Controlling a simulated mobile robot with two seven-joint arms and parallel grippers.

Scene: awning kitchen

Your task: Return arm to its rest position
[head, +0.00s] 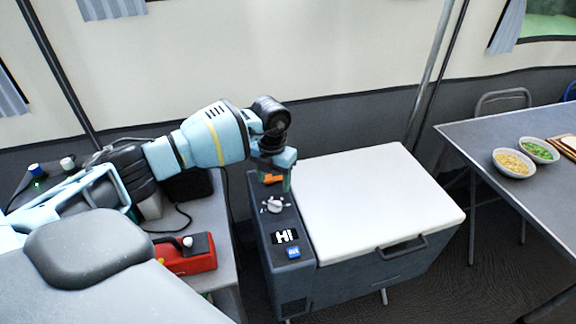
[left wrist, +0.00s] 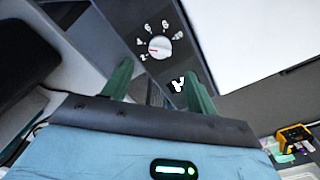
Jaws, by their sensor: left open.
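My left arm reaches in from the left in the head view, with its gripper (head: 275,180) pointing down over the control panel (head: 262,232) of the white-lidded cooler. In the left wrist view the gripper (left wrist: 160,82) has its two green fingers apart, with nothing held between them. The cooler's white dial (head: 275,204) is just below the fingers in the head view. The dial (left wrist: 160,47) also shows ahead of them in the left wrist view, clear of the fingers. My right gripper is not in view.
The cooler's lid (head: 370,200) is shut, with a handle at its front. A red case (head: 185,255) stands on the side table below my arm. A grey table (head: 520,150) at the right holds two bowls of food. Dark floor lies between cooler and table.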

